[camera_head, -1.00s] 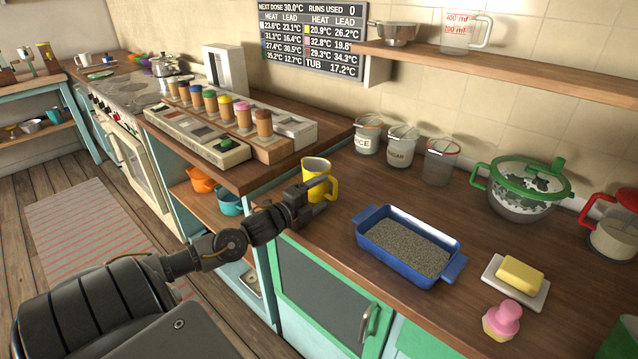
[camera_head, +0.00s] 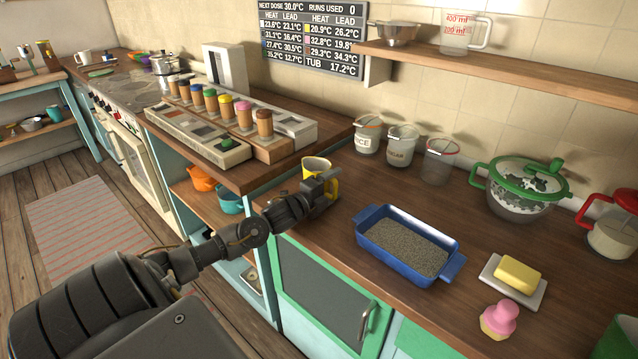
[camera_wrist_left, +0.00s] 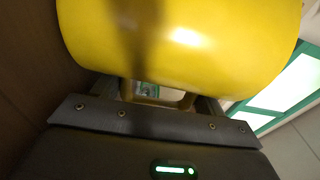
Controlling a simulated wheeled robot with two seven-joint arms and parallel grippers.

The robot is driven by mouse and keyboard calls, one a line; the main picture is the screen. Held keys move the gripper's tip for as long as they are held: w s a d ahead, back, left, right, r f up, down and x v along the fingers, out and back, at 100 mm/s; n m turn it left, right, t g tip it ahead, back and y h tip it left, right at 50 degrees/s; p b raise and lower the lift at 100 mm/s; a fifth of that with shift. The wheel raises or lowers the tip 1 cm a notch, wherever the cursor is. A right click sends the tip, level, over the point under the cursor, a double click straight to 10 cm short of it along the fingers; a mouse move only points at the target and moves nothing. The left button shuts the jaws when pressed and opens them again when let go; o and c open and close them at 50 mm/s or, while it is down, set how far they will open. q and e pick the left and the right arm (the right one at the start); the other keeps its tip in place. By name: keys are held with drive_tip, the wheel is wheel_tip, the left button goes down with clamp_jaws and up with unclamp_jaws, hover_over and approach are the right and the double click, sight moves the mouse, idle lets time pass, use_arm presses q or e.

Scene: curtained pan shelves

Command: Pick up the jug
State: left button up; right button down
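The yellow jug (camera_head: 314,168) stands upright on the wooden counter, near the corner by the raised section, its handle (camera_head: 334,187) towards the right. My left gripper (camera_head: 328,186) is at the jug's near side by the handle and covers much of its body. In the left wrist view the jug's yellow body (camera_wrist_left: 185,45) fills the top. Its handle (camera_wrist_left: 158,95) lies between my two fingers, which are apart with small gaps beside it; firm contact cannot be made out. My right gripper is not in view.
A blue tray (camera_head: 365,240) of grey grains stands right of the gripper. Canisters (camera_head: 401,146) and a clear jar (camera_head: 437,163) stand behind. A rack of coloured-top shakers (camera_head: 270,150) is on the raised counter to the left. A butter dish (camera_head: 500,282) is farther right.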

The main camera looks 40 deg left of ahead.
use_arm(q)
drive_tip(key=shift+r, duration=0.1)
drive_tip(key=c, duration=0.3)
drive_tip(key=shift+r+b, duration=0.3)
drive_tip(key=shift+r, duration=0.35)
drive_tip(key=s+d+r+b, duration=0.1)
drive_tip(key=s+d+r, duration=0.2)
drive_tip(key=s+r, duration=0.8)
drive_tip(key=s, duration=0.2)
drive_tip(key=shift+s+r+b, duration=0.3)
drive_tip(key=shift+b, duration=0.05)
